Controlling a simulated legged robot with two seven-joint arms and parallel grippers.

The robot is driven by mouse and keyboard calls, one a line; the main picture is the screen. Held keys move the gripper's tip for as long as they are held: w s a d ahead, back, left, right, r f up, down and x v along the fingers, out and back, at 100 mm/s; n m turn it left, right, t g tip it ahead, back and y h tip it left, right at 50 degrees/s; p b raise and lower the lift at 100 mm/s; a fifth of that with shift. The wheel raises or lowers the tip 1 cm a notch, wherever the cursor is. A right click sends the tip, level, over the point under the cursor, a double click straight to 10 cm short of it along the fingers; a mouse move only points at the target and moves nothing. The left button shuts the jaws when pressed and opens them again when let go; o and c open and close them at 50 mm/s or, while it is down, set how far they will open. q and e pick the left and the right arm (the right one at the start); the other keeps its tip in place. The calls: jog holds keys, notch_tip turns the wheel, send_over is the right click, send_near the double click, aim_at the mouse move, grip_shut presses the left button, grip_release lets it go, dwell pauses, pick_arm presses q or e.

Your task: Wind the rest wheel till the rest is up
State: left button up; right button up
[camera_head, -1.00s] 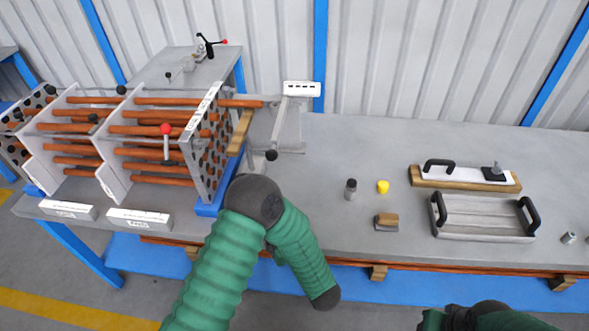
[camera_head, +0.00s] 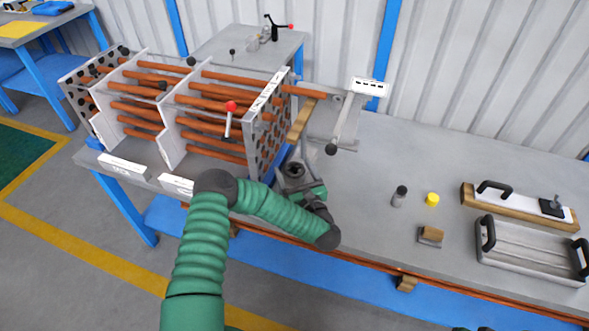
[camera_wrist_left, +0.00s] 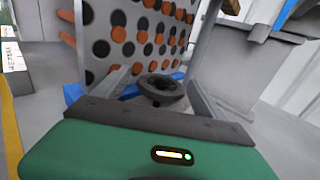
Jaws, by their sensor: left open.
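The rest wheel, a small dark handwheel (camera_wrist_left: 161,90), shows in the wrist view below the perforated end plate of the tube bundle. In the head view it is a dark ring (camera_head: 294,170) beside the bundle's right end. My left gripper (camera_head: 292,174) is open at the wheel, its two grey fingers one on each side of it in the wrist view. I cannot tell whether they touch it. A wooden bar (camera_head: 301,120), which may be the rest, stands against the end plate under a protruding copper tube (camera_head: 305,91).
The tube bundle (camera_head: 190,105) fills the bench's left part. A lever with a black knob (camera_head: 331,149) stands close right of the gripper. Further right are a dark-capped cylinder (camera_head: 399,196), a yellow cap (camera_head: 432,199), a wooden block (camera_head: 431,235) and a handled tray (camera_head: 530,250).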

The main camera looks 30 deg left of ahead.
pick_arm(q)
jog(key=shift+w+a+f, duration=0.15)
jog(key=shift+w+a, duration=0.1)
jog(key=shift+a, duration=0.35)
jog(key=shift+d+r, duration=0.2)
jog(key=shift+d, duration=0.25)
jog(key=shift+c, duration=0.2)
jog(key=shift+d+r, duration=0.1)
jog(key=shift+d, duration=0.2)
jog(key=c, duration=0.5)
jog(key=shift+s+a, duration=0.15)
jog(key=shift+a, duration=0.15)
jog(key=c, duration=0.8)
pick_arm(e)
jog(key=shift+s, duration=0.1)
pick_arm(q)
jog(key=shift+d, duration=0.1)
pick_arm(e)
jog(key=shift+d, duration=0.1)
pick_arm(q)
jog(key=shift+m+t+h, duration=0.3)
jog(key=shift+m+t, duration=0.1)
